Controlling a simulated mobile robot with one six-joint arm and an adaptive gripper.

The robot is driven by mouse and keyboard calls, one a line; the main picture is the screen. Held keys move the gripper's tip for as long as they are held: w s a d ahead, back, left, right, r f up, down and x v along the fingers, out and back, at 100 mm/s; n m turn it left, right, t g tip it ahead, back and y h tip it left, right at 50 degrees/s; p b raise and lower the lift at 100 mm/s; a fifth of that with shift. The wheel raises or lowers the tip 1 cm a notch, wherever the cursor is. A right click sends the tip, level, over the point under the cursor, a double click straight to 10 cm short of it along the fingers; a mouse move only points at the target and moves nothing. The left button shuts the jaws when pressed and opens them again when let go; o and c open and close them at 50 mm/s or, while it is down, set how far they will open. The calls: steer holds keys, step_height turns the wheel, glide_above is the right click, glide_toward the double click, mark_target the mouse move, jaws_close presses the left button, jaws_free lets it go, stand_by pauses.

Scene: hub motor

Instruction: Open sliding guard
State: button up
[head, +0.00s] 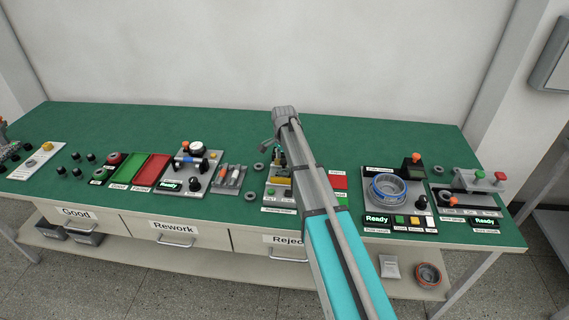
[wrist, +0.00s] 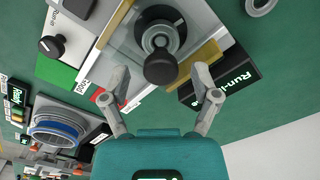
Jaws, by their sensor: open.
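The sliding guard (wrist: 128,48) shows in the wrist view as a clear panel between brass-coloured rails, at the top centre. A round black knob (wrist: 160,68) on a grey stem stands out from it towards my camera. Dark and grey round parts lie behind the knob. My gripper (wrist: 160,77) is open, one finger on each side of the knob, with gaps on both sides. I cannot tell the depth between fingertips and knob.
A black "Run-in" display (wrist: 232,78) stands close to the right finger. A green-and-white panel with a black dial (wrist: 52,45) is at left. The blue-ringed fixture (head: 388,187) is to the right in the head view. Green bench (head: 400,140) is clear behind the stations.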

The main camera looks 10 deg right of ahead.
steer(key=shift+f, duration=0.1)
stand_by(0.3)
jaws_close()
